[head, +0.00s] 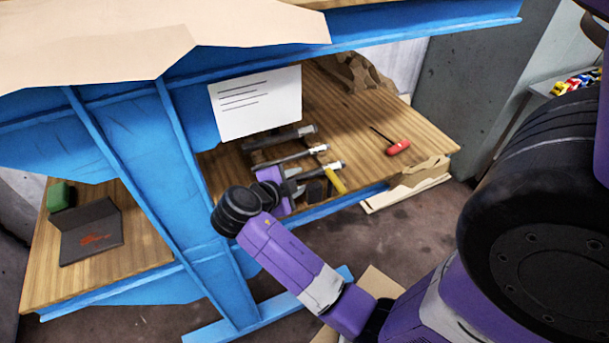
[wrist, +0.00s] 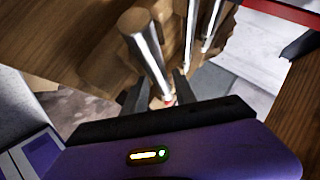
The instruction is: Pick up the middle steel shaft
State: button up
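Three steel shafts lie roughly parallel on a wooden rack on the shelf. In the head view they are the back shaft (head: 282,138), the middle shaft (head: 300,156) and the front shaft (head: 322,171). My gripper (head: 294,187) is beside the front shaft, its fingers partly hidden. In the wrist view my gripper (wrist: 159,93) is open, with dark fingers apart. The closest shaft (wrist: 148,52) runs down toward the space between them; I cannot tell whether they touch it. Two thinner-looking shafts, one of them (wrist: 190,32), lie further right.
A red-handled screwdriver (head: 398,147) lies further right on bare shelf (head: 365,122). A white sheet (head: 256,103) stands behind the shafts. The blue frame post (head: 190,160) is left of my gripper, and the tabletop (head: 90,55) overhangs.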

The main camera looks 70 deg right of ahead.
grip_shut()
dwell(1.3)
jog(key=shift+r, duration=0.1)
